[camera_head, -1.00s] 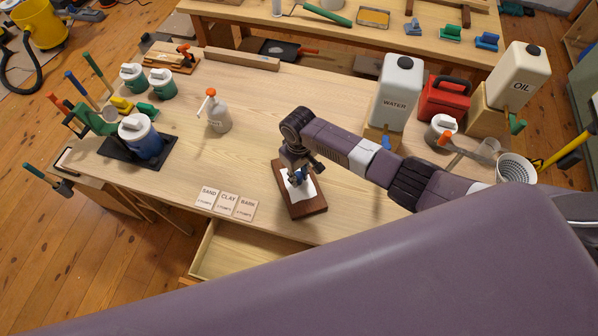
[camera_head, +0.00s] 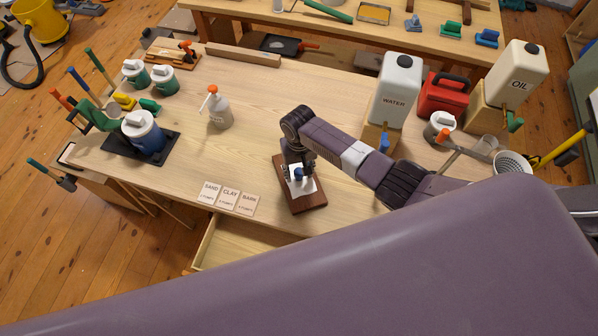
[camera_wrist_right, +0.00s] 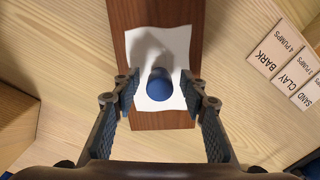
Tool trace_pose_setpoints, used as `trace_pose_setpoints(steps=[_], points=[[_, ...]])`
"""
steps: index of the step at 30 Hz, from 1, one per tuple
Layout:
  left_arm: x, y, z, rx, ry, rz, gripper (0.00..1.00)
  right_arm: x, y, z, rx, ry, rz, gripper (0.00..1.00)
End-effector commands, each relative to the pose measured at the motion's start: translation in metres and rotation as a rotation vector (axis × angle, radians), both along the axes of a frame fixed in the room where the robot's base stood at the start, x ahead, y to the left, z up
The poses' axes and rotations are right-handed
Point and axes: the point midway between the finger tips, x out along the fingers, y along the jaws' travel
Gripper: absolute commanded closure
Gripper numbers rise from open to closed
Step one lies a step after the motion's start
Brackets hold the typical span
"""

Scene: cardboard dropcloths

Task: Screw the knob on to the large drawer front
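A round blue knob (camera_wrist_right: 160,84) shows in the right wrist view against a white sheet (camera_wrist_right: 158,42), which lies on a dark brown wooden board (camera_wrist_right: 120,14). The board, which looks like the drawer front, lies on the bench in the head view (camera_head: 311,202); the knob (camera_head: 298,174) is partly hidden there. My right gripper (camera_wrist_right: 160,92) points down over the board, fingers open on either side of the knob, with gaps to both. In the head view my right gripper (camera_head: 299,171) hangs over the white sheet. How the knob is seated is not visible. My left gripper is out of view.
Three cards (camera_head: 230,198) lie left of the board. An open drawer (camera_head: 232,242) sticks out below the bench's front edge. A spray bottle (camera_head: 216,108) stands behind left, a water container (camera_head: 394,90) behind right. Bench between them is clear.

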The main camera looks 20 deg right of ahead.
Motion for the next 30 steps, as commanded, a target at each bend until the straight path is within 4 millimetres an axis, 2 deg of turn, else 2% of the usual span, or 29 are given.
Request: trace_pose_setpoints(steps=[8, 13, 17, 27, 30], points=[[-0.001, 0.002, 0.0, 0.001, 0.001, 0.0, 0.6, 0.0, 0.0, 0.001, 0.0, 0.0, 0.001, 0.58], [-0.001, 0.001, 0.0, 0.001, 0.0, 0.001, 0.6, 0.001, 0.0, 0.011, 0.001, -0.002, 0.002, 0.58], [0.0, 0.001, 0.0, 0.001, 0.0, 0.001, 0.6, 0.001, 0.0, 0.03, 0.001, -0.004, 0.001, 0.58], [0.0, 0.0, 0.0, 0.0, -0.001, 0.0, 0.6, 0.001, 0.0, 0.097, 0.001, -0.003, 0.002, 0.58], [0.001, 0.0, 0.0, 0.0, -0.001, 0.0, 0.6, 0.001, 0.0, 0.11, 0.001, -0.003, 0.001, 0.58]])
